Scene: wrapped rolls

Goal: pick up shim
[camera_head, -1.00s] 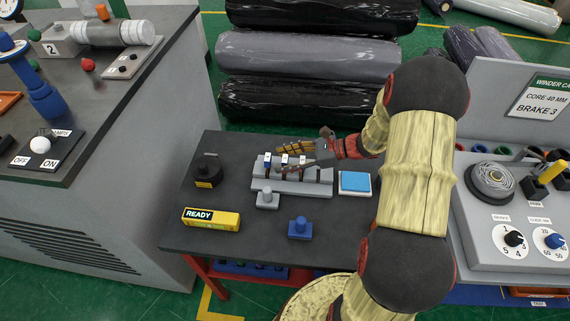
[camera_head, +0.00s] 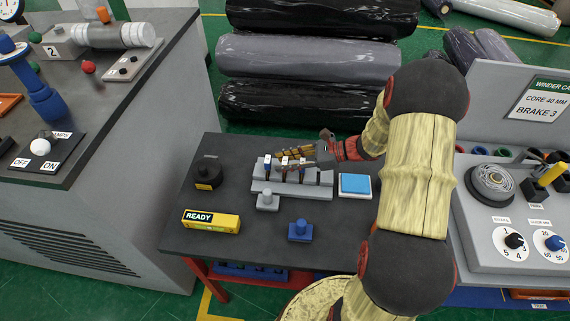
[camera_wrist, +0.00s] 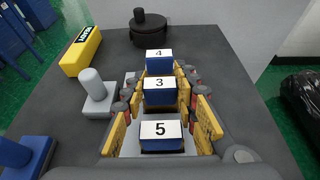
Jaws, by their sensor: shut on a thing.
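Three blue shims with white numbered tops stand in a row in a light grey slotted rack (camera_head: 310,190). The wrist view shows the shim marked 5 (camera_wrist: 161,131) nearest, the shim marked 3 (camera_wrist: 159,84) in the middle and the shim marked 4 (camera_wrist: 159,54) farthest. My gripper (camera_head: 282,154) reaches over the rack from the right, its yellow fingers on both sides of the row. It is shut on a shim near the fingertips; I cannot tell for certain whether that is 3 or 4. The lower parts of the shims are partly hidden.
On the dark table stand a black round knob (camera_head: 208,174), a yellow READY box (camera_head: 211,221), a grey peg block (camera_head: 267,201), a blue peg block (camera_head: 300,230) and a blue-topped pad (camera_head: 355,185). A control panel (camera_head: 490,235) stands at the right. Wrapped rolls (camera_head: 310,58) lie behind.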

